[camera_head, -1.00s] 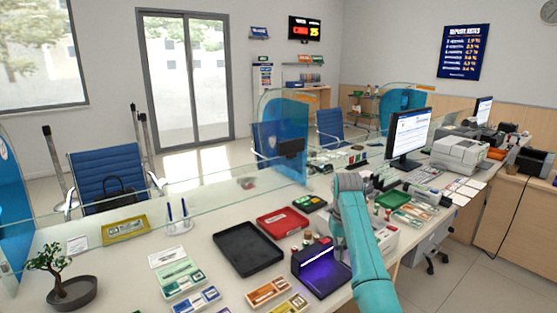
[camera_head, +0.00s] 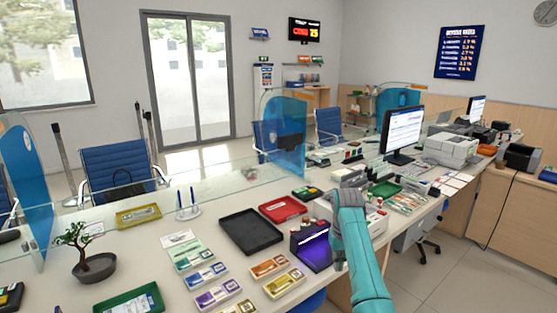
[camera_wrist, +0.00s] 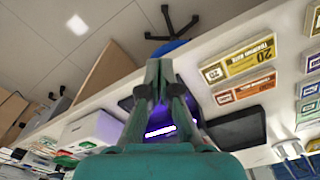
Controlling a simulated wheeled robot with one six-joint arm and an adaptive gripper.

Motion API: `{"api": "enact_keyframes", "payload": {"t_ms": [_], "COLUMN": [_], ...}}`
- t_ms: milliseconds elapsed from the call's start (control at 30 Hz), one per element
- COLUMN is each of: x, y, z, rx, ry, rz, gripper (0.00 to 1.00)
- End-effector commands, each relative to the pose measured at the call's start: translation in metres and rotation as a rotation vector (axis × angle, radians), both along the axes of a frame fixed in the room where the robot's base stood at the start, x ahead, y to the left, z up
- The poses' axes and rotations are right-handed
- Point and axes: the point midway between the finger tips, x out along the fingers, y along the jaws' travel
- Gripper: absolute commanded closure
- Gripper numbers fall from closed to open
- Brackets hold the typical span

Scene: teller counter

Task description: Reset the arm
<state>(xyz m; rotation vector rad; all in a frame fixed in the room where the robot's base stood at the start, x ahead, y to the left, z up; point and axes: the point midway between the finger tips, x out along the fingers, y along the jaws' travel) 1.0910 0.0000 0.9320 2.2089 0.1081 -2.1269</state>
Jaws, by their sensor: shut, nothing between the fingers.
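My teal arm (camera_head: 362,255) reaches over the counter (camera_head: 150,262) at the lower right of the head view, bent at its upper joint. In the wrist view my gripper (camera_wrist: 160,68) is shut and empty, its fingertips together. A black device with a purple glow (camera_head: 314,248) stands just left of the arm; its glow (camera_wrist: 160,131) shows behind the fingers in the wrist view. In the head view the fingertips are mostly hidden by the arm.
A black tray (camera_head: 251,232), a red tray (camera_head: 283,209) and several banknote bundles (camera_head: 270,266) lie left of the arm. A bonsai (camera_head: 93,267) and a green tray (camera_head: 130,302) are at lower left. A monitor (camera_head: 402,132) and glass screens (camera_head: 285,135) stand behind.

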Motion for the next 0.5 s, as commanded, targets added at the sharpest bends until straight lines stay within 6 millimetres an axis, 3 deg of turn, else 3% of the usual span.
{"api": "enact_keyframes", "payload": {"t_ms": [267, 367, 500], "x": [-0.01, -0.018, -0.036], "y": [0.0, 0.0, 0.0], "z": [-0.057, -0.085, -0.137], "rx": [0.001, 0.001, 0.001], "ry": [-0.053, -0.081, -0.138], "rz": [-0.005, -0.007, -0.012], "gripper": [1.0, 1.0, 1.0]}}
